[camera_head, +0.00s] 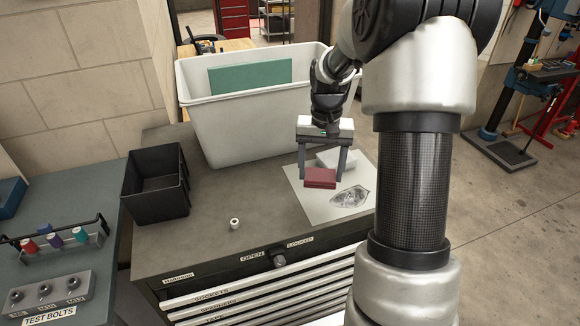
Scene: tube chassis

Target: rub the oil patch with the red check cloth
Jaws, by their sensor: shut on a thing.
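My gripper (321,174) points down over the tool chest, with its two fingers on either side of a folded red cloth (319,179). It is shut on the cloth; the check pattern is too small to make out. The oil patch (351,197) is a grey, shiny smear on a white sheet (309,205). The cloth is just left of and behind the patch in the picture. I cannot tell whether the cloth touches the sheet.
A white block-like thing (345,157) lies behind the gripper. A large white bin (225,128) with a green panel stands at the back. A black open box (160,202) is at the left. A small white ring-like piece (234,224) stands on the clear chest top (205,250).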

